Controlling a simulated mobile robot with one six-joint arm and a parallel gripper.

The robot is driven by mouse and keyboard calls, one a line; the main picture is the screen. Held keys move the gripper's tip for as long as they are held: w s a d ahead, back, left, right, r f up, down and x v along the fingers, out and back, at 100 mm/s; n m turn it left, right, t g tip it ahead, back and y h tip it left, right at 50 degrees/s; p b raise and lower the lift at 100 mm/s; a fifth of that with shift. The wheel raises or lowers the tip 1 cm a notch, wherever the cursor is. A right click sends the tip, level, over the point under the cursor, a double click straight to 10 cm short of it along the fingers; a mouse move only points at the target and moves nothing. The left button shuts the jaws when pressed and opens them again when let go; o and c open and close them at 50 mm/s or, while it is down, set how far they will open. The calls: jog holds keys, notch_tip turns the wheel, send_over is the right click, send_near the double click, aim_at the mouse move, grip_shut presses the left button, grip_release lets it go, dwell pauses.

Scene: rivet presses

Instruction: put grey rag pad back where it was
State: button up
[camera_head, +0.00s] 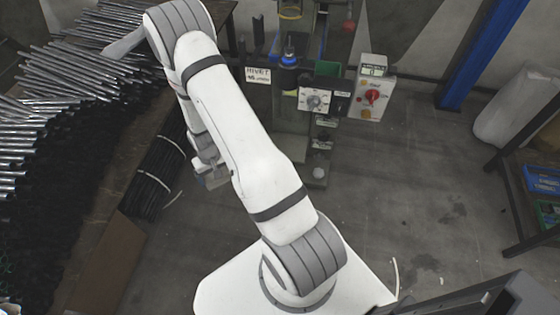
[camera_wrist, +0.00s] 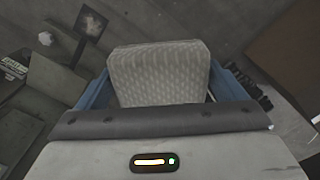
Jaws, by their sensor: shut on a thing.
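The grey rag pad (camera_wrist: 158,74), pale with a woven pattern, is between the blue fingers of my gripper (camera_wrist: 162,90) in the wrist view. My gripper is shut on it, and the pad stands out beyond the fingers over grey floor. The pad's near end is hidden by the gripper body. In the head view my gripper (camera_head: 212,178) is a small grey shape left of my white arm, mostly covered by it. The pad cannot be made out there. A rivet press (camera_head: 290,105) with a white label stands behind, to the right of the gripper.
A control box (camera_head: 372,92) with a red knob stands right of the press. Metal rods (camera_head: 75,65) fill the left side, with a tied black bundle (camera_head: 155,178) beside them. The floor between is mostly clear.

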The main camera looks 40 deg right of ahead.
jog(key=w+d+f+m+b, duration=0.5)
jog(key=d+f+b, duration=0.4)
jog(key=f+b, duration=0.4)
jog(key=w+d+f+m+b, duration=0.45)
jog(key=d+f+b, duration=0.55)
jog(key=b, duration=0.5)
jog(key=d+r+n+p, duration=0.1)
jog(key=d+r, duration=0.2)
jog(key=d, duration=0.4)
jog(key=d+r, duration=0.4)
jog(key=d, duration=0.4)
jog(key=f+b, duration=0.1)
jog(key=f, duration=0.2)
jog(key=f+b, duration=0.1)
jog(key=f, duration=0.2)
jog(key=f+b, duration=0.1)
jog(key=f, duration=0.2)
jog(key=shift+s+f, duration=0.25)
jog(key=shift+f, duration=0.05)
jog(key=shift+f, duration=0.1)
jog(key=o, duration=0.8)
